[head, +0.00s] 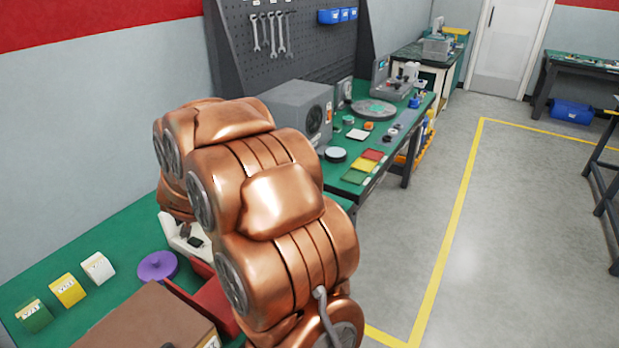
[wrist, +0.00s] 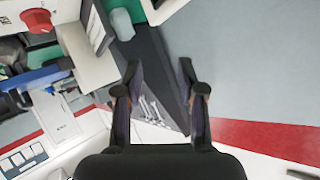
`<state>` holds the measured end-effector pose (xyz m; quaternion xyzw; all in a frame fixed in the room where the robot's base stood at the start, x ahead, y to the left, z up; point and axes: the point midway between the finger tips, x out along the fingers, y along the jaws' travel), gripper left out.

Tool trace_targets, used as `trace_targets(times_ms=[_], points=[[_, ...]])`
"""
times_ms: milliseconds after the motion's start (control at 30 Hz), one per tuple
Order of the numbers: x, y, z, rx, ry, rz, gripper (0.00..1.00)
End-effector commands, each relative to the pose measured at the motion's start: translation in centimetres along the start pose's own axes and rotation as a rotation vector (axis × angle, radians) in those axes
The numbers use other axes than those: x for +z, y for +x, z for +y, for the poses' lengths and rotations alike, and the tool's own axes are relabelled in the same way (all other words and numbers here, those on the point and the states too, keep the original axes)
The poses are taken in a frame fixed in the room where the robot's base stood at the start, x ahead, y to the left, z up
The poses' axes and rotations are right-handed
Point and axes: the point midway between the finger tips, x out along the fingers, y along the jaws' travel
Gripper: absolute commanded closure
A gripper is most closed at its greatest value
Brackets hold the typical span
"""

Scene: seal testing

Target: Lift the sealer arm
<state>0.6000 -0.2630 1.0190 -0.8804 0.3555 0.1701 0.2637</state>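A white device (head: 178,232), probably the sealer, stands on the green bench in the head view, mostly hidden behind my copper-coloured arm. Its sealer arm cannot be made out there. The wrist view is tilted and shows white machine parts at its edges, with a red knob (wrist: 38,20) and a blue bar (wrist: 35,76) at the left. I cannot tell which white part is the sealer arm. My gripper (wrist: 159,72) has its two dark fingers apart, with nothing seen held between them. It is hidden in the head view.
A grey machine (head: 300,108) stands behind my arm. Floor to the right is clear.

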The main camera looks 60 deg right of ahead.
Motion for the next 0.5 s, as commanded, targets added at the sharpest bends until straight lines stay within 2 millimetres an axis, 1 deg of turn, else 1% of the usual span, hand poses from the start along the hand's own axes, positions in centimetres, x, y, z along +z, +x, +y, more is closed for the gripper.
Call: trace_targets(times_ms=[33,67,100,167,200,267,300,400,500], points=[[-0.3,2.1,2.7,0.059,0.022,0.062,0.61],[-1.1,2.9,4.1,0.093,0.034,0.108,0.61],[-1.9,3.8,6.1,0.140,0.048,0.165,0.61],[-3.0,5.0,9.3,0.215,0.063,0.250,0.61],[-3.8,5.5,11.5,0.266,0.071,0.306,0.61],[-4.7,6.0,14.7,0.343,0.076,0.388,0.61],[-5.2,6.1,16.7,0.393,0.075,0.437,0.61],[-6.3,5.8,20.9,0.504,0.064,0.551,0.61],[-6.9,5.2,23.9,0.587,0.048,0.629,0.61]])
